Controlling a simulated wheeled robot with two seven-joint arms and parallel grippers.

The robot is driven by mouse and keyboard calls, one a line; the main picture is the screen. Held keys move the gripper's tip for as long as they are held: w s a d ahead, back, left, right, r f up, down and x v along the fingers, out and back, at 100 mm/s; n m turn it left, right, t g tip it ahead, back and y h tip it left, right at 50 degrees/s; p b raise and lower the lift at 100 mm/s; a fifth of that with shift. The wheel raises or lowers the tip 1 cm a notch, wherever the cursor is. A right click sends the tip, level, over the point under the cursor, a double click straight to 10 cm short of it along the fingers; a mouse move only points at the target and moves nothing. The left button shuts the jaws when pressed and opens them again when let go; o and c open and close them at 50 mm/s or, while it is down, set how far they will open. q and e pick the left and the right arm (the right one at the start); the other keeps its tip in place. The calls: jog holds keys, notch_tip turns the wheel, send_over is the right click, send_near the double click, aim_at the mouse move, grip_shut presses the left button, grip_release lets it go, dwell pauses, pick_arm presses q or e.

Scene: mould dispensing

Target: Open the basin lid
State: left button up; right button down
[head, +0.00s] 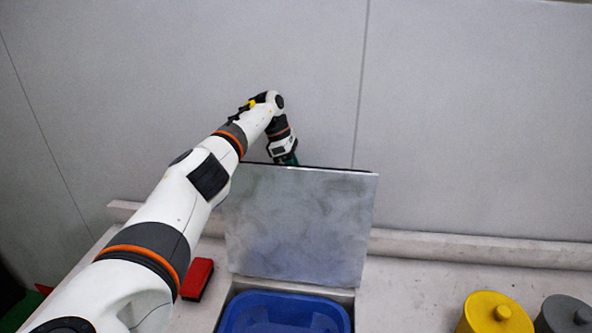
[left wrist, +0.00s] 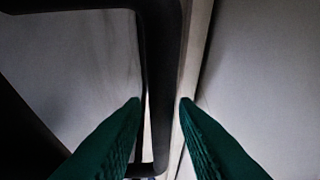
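The basin lid (head: 298,228) is a grey metal plate. It stands raised, nearly upright, at the back of the basin opening. Below it, a blue tub (head: 285,312) shows in the basin, cut off by the bottom of the picture. My left gripper (head: 289,160) is at the lid's top edge, its fingertips hidden behind the lid. In the left wrist view, its two green fingers (left wrist: 160,100) are apart, on either side of a black bar (left wrist: 163,60) at the lid. I cannot tell whether they press on it. My right gripper is in neither view.
A red block (head: 197,279) lies on the counter left of the basin. A yellow lidded pot (head: 488,318) and a grey lidded pot (head: 566,318) stand at the right. A ledge (head: 480,249) and wall run behind. The counter between basin and pots is clear.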

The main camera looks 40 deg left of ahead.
pick_arm(q)
jog(key=shift+o, duration=0.4)
jog(key=shift+w+a, duration=0.1)
jog(key=shift+r, duration=0.15)
jog(key=shift+r, duration=0.3)
jog(key=b+v, duration=0.1)
jog(key=v, duration=0.4)
jog(key=shift+a+r, duration=0.15)
jog(key=shift+r, duration=0.1)
jog(key=shift+s+a+r, duration=0.2)
jog(key=shift+a+r, duration=0.05)
jog(key=shift+r, duration=0.3)
